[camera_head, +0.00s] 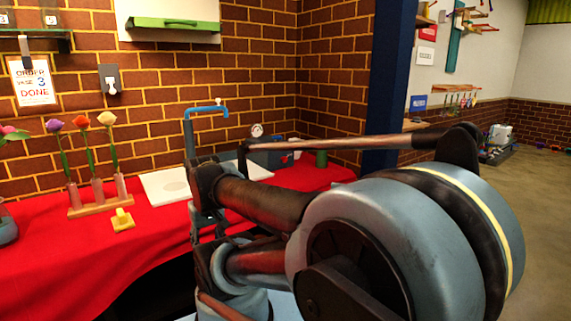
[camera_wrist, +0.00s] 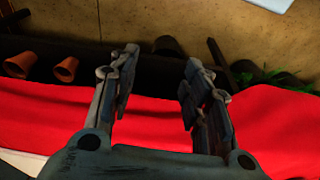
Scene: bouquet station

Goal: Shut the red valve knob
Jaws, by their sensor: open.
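I cannot make out the red valve knob clearly in either view. In the head view a blue tap (camera_head: 207,112) stands at the back of the red-covered table, with a small round gauge (camera_head: 257,130) to its right. My arm covers much of the table around and in front of them. In the wrist view my gripper (camera_wrist: 160,78) is open and empty, its two fingers apart above the edge of the red cloth (camera_wrist: 55,110). No knob shows between the fingers. In the head view I cannot pick out the fingers.
A wooden rack (camera_head: 103,206) with several flowers in tubes and a yellow block (camera_head: 122,219) stand at the table's left. A white board (camera_head: 165,186) lies behind. In the wrist view, terracotta pots (camera_wrist: 66,69) and green leaves (camera_wrist: 270,78) lie beyond the cloth.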

